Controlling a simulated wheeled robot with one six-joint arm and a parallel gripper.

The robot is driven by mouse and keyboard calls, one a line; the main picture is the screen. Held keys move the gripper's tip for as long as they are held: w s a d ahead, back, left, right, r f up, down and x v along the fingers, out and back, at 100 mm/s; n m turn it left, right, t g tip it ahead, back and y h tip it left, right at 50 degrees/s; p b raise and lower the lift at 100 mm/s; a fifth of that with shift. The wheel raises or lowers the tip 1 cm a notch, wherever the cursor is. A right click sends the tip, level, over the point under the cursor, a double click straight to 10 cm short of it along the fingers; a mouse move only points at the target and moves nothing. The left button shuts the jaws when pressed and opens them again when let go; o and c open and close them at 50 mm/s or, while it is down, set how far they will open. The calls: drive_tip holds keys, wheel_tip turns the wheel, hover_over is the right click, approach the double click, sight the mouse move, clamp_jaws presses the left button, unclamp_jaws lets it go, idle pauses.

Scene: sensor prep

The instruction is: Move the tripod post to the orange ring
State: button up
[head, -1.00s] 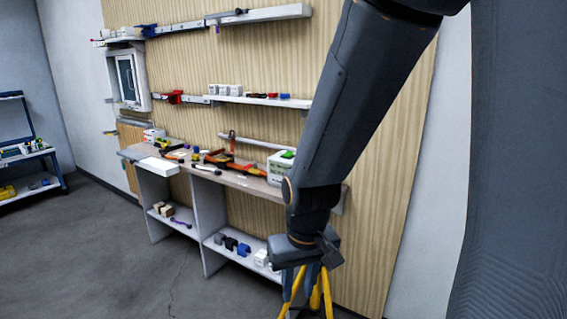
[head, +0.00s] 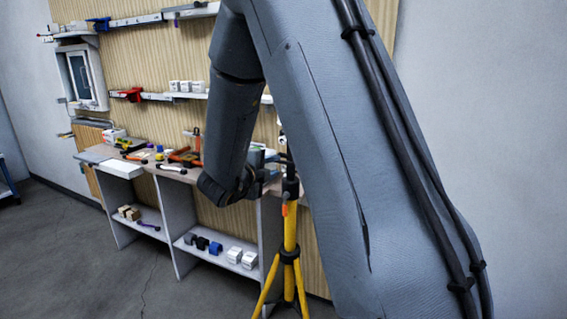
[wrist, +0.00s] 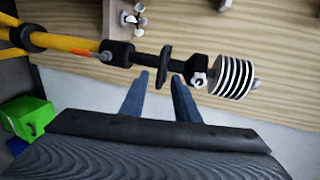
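The yellow tripod (head: 290,235) stands upright on the floor at the bench's right end, with a black post on top. In the wrist view the black post (wrist: 147,60) runs sideways, with a dark disc and a black-and-white striped head (wrist: 232,78) at its right end. My gripper (wrist: 158,82) is open, its two fingers pointing at the post near the disc. No firm hold shows. In the head view my gripper (head: 268,180) is just left of the post, partly hidden by my arm. I see no orange ring on the floor in view.
A workbench (head: 180,170) with tools and a white box lid stands left of the tripod, close behind my gripper. Shelves line the wood-panelled wall above. A green box (wrist: 25,117) shows in the wrist view. The grey floor (head: 90,260) at front left is clear.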

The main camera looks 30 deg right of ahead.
sight(283, 162)
drive_tip(key=p+x, duration=0.2)
drive_tip(key=x, duration=0.5)
drive_tip(key=shift+w+d, duration=0.15)
drive_tip(key=shift+d, duration=0.15)
clamp_jaws()
